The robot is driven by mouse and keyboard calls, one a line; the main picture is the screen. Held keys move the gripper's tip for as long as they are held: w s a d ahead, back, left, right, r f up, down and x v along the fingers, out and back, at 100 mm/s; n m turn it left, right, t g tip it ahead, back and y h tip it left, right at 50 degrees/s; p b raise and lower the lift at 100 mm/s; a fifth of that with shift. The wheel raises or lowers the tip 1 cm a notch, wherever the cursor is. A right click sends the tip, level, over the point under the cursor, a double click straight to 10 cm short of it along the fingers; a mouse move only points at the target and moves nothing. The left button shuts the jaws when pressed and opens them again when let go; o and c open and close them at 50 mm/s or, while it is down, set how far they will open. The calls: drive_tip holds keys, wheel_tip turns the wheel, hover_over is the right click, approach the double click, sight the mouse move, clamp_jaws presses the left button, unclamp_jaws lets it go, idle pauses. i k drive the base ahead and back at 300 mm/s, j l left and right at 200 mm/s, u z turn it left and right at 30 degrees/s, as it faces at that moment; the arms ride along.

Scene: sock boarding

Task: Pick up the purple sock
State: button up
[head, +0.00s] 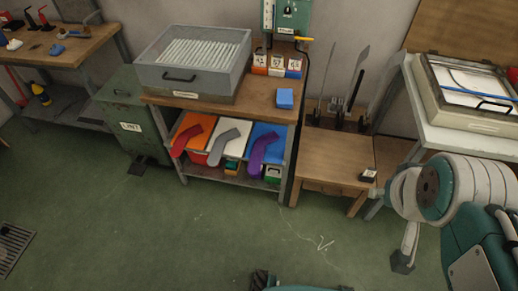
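The purple sock (263,150) hangs over the front of a blue slanted board or bin at the right end of the open shelf under the middle bench. Its upper end bends to the right and its lower part hangs down toward the shelf. A grey sock (226,146) lies on the white section to its left, and a red sock (188,138) on the orange section farther left. I cannot make out my gripper in this view; only unclear dark and teal parts show at the bottom edge.
The wooden bench top (262,98) overhangs the socks, holding a grey metal box (185,90) and a blue block (285,98). A low wooden table (330,165) stands right of the shelf, a green cabinet (130,118) left. The green floor (200,230) in front is clear.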

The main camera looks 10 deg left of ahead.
sight(255, 164)
drive_tip(key=i+j+z, duration=0.15)
drive_tip(key=j, duration=0.4)
drive_tip(key=i+j+z, duration=0.2)
drive_tip(key=j, duration=0.35)
drive_tip(key=j+z, duration=0.15)
drive_tip(key=j, duration=0.4)
